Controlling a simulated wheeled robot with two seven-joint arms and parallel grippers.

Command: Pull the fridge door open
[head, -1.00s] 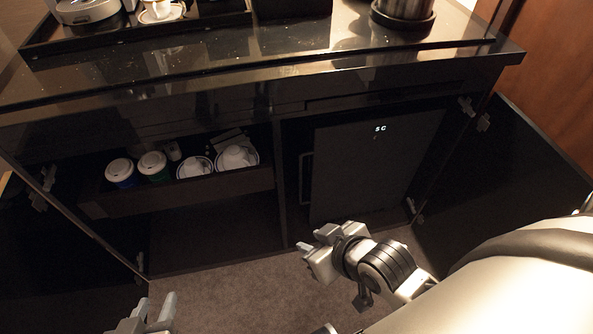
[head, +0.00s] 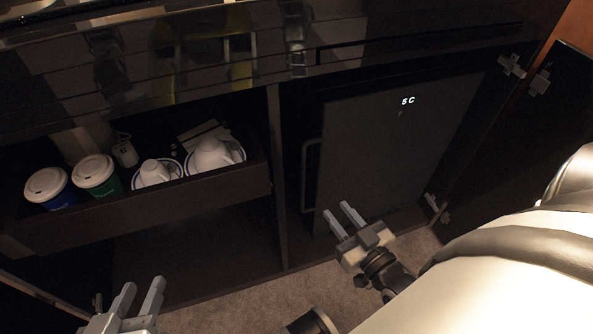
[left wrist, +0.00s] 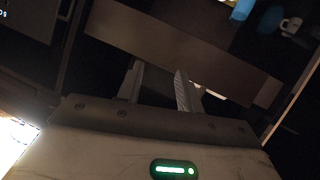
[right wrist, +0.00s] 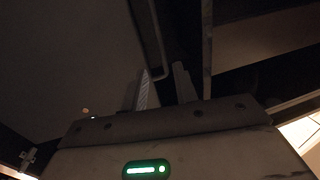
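The dark fridge door (head: 390,150) fills the right compartment of the cabinet, with a lit "5 C" display near its top. It looks closed. Its handle (head: 307,175) is a thin dark upright bar at the door's left edge; it also shows in the right wrist view (right wrist: 152,40). My right gripper (head: 338,215) is open and empty, low in front of the door, below and right of the handle. In the right wrist view its fingers point toward the handle's end, apparently without holding it. My left gripper (head: 140,292) is open and empty at the lower left, below the drawer.
An open drawer (head: 150,215) on the left holds lidded cups (head: 96,174) and white cups on saucers (head: 215,158). A cabinet door (head: 530,140) stands open at the right. A divider (head: 279,180) separates the compartments. The carpet (head: 260,296) in front is clear.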

